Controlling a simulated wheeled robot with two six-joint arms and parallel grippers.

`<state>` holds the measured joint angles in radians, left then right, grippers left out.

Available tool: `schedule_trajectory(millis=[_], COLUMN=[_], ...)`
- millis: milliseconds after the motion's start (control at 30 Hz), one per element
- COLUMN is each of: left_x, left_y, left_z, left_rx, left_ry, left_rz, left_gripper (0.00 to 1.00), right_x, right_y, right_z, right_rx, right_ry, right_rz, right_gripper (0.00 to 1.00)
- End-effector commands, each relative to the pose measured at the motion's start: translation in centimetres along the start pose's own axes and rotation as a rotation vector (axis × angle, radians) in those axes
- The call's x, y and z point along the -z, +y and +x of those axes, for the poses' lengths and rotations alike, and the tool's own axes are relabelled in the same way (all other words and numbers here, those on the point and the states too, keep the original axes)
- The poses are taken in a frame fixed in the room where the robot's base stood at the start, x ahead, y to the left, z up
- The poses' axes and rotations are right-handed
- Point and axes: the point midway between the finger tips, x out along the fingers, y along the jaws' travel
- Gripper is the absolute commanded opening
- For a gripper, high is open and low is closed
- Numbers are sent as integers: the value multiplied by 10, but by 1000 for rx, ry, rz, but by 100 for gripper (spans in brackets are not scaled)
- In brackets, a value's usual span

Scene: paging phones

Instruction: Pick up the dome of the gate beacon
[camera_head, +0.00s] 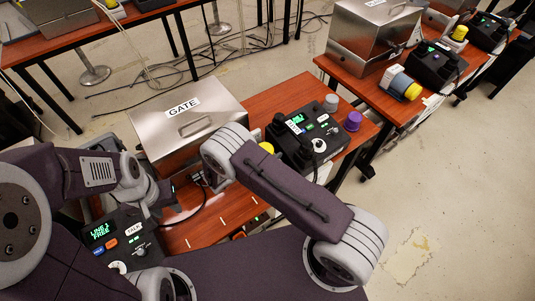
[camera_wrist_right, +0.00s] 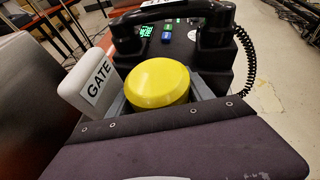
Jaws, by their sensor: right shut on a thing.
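The yellow dome (camera_wrist_right: 158,84) shows large in the right wrist view, between the grey fingers of my right gripper (camera_wrist_right: 160,92), which is shut on it. A white plate marked GATE (camera_wrist_right: 97,84) stands beside the dome on the left. In the head view only a small yellow part of the dome (camera_head: 267,147) shows behind my right arm, which hides the right gripper. What lies under the dome is hidden. My left gripper (camera_head: 150,200) is at the lower left, above the near desk, close to a phone; its fingers are not clear.
A black phone (camera_head: 305,135) with a green display and a handset is just beyond the dome. Grey and purple domes (camera_head: 353,121) stand beside it. A steel box marked GATE (camera_head: 188,120) stands left. Another phone (camera_head: 120,243) is at lower left. Cables lie on the floor behind.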

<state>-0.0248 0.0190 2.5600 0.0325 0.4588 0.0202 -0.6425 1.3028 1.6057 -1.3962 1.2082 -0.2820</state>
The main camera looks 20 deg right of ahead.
Motion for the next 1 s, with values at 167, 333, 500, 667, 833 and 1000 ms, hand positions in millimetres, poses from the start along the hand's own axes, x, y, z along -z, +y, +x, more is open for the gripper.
schedule_trajectory(millis=[167,333,500,667,833,1000], left_x=[0,0,0,0,0,0], left_y=[0,0,0,0,0,0], left_z=[-1,-2,-1,-1,-1,-1], left_rx=[0,0,0,0,0,0], left_ry=[0,0,0,0,0,0], left_rz=[0,0,0,0,0,0], left_gripper=[36,36,36,36,36,36], right_x=[-30,-49,-68,-78,-82,-80], right_y=[-8,-50,-89,-112,-119,-122], right_z=[-13,-25,-37,-43,-45,-45], right_rx=[0,-1,-1,-2,-1,9], right_ry=[0,0,0,-1,0,4], right_rz=[-2,-4,-1,0,1,23], right_gripper=[17,17,17,17,17,17])
